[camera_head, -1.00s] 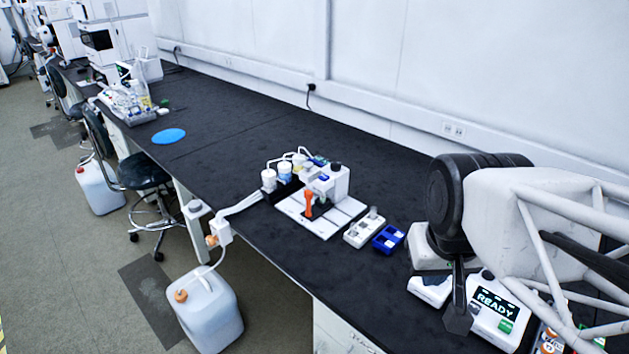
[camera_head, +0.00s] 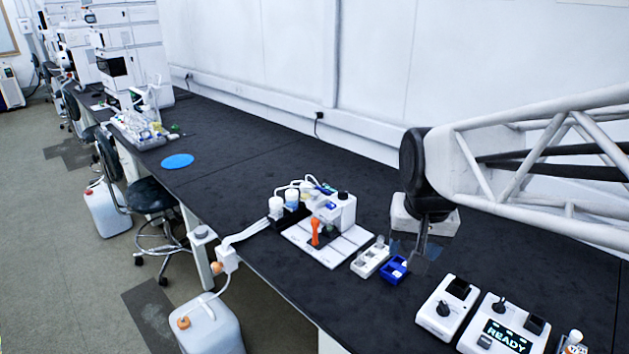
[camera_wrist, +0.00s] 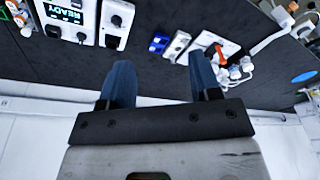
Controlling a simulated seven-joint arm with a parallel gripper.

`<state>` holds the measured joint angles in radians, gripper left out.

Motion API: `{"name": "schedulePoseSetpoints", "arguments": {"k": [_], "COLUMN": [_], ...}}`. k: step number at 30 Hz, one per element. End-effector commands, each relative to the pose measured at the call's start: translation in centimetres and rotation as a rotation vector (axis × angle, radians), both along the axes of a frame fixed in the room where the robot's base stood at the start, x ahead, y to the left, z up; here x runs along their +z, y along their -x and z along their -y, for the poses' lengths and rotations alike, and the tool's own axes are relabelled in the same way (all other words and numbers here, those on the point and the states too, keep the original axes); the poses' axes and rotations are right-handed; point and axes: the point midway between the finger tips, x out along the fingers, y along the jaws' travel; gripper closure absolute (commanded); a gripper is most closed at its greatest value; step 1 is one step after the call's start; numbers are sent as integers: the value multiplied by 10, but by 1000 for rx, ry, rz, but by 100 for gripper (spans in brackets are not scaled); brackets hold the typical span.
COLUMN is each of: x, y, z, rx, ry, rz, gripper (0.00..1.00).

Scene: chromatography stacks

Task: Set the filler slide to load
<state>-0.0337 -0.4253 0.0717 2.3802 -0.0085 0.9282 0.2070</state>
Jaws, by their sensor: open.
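No part is marked clearly enough for me to tell which is the filler slide. A white instrument (camera_head: 341,210) with an upright orange handle (camera_head: 315,232) stands on a white base plate at mid-bench. In the wrist view the orange handle (camera_wrist: 220,55) shows at the upper right. A white box with a lit READY screen (camera_head: 507,337) and a smaller white box with a black knob (camera_head: 443,308) stand at the lower right. My gripper (camera_head: 422,258) is open and empty, above the bench to the right of the instrument. Its two fingers (camera_wrist: 161,75) show apart in the wrist view.
A white block with sockets (camera_head: 371,258) and a blue rack (camera_head: 395,269) lie between the instrument and my gripper. A blue disc (camera_head: 177,161) lies on clear black bench at the left. Tubing runs to a floor jug (camera_head: 207,328).

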Motion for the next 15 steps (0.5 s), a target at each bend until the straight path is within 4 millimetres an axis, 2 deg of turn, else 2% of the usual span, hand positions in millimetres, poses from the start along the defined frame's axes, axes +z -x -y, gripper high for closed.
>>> {"name": "schedulePoseSetpoints", "arguments": {"k": [1, 15], "x": [0, -6], "y": [-12, -112], "z": [-3, -26], "rx": [-11, -139], "ry": [-3, -29], "rz": [-7, -45], "gripper": [43, 43]}}
